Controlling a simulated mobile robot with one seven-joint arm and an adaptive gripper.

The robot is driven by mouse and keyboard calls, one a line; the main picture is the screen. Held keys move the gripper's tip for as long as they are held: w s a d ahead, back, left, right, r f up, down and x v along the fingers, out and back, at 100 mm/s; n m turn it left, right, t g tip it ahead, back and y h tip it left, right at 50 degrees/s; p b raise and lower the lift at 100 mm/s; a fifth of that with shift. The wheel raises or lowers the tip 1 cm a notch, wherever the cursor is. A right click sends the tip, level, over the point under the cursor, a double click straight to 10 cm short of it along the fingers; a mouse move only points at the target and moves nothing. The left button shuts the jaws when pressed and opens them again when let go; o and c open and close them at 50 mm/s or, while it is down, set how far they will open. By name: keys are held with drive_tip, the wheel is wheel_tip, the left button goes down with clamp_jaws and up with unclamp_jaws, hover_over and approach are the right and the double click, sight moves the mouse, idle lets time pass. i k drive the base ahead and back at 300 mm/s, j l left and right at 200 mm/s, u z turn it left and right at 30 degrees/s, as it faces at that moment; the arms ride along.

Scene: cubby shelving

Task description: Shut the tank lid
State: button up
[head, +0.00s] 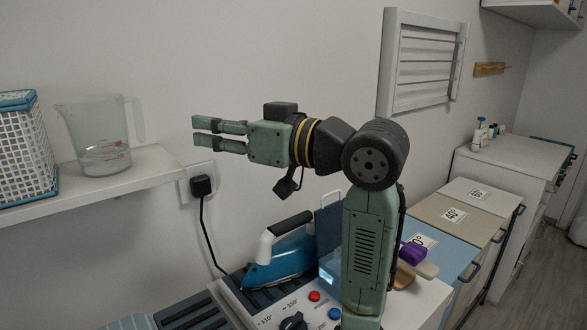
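My gripper (206,131) is raised in front of the wall, pointing left. Its two fingers are apart with nothing between them. A steam-iron station (262,314) with a dial and red and blue buttons stands below. A blue-grey flat panel (328,222), which looks like the tank lid, stands upright behind the iron, with my arm partly in front of it. A light-blue translucent part (328,274), probably the tank, shows below it, mostly hidden by my arm. My gripper is well above and left of the lid, not touching it.
A black plug (201,186) and cord hang from the wall socket. A shelf (150,170) at left holds a measuring jug (102,140) and a white basket (25,150). A purple-topped item (413,253) stands right of my arm.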

sight(328, 219)
drive_tip(key=z, duration=0.25)
drive_tip(key=i+l, duration=0.4)
drive_tip(key=l, duration=0.15)
drive_tip(key=i+l+z, duration=0.15)
drive_tip(key=i+l, duration=0.2)
drive_tip(key=l, duration=0.2)
